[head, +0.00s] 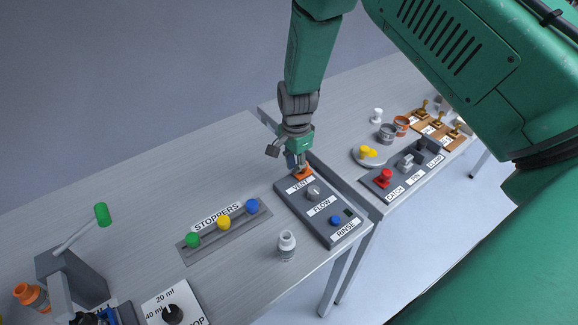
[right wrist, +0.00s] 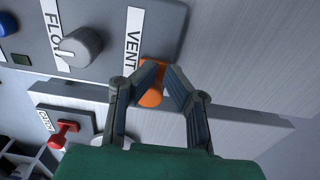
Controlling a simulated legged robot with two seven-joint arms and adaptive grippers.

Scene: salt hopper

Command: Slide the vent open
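The vent control is an orange slider (head: 304,174) at the far end of a dark grey panel (head: 325,232), beside the VENT label (head: 300,186). In the right wrist view the orange slider (right wrist: 151,97) shows between and behind my right gripper's fingers, partly covered by the left one. My right gripper (head: 287,160) is right at the slider, pointing down. In the right wrist view its fingertips (right wrist: 164,70) lean toward each other with a gap between them; I cannot tell whether they touch the slider. My left gripper is not in view.
The panel also has a FLOW knob (head: 313,192) and a blue RINSE button (head: 335,220). A STOPPERS rack (head: 225,229) lies to the left. A second table carries a red-handled panel (head: 383,178) across a gap.

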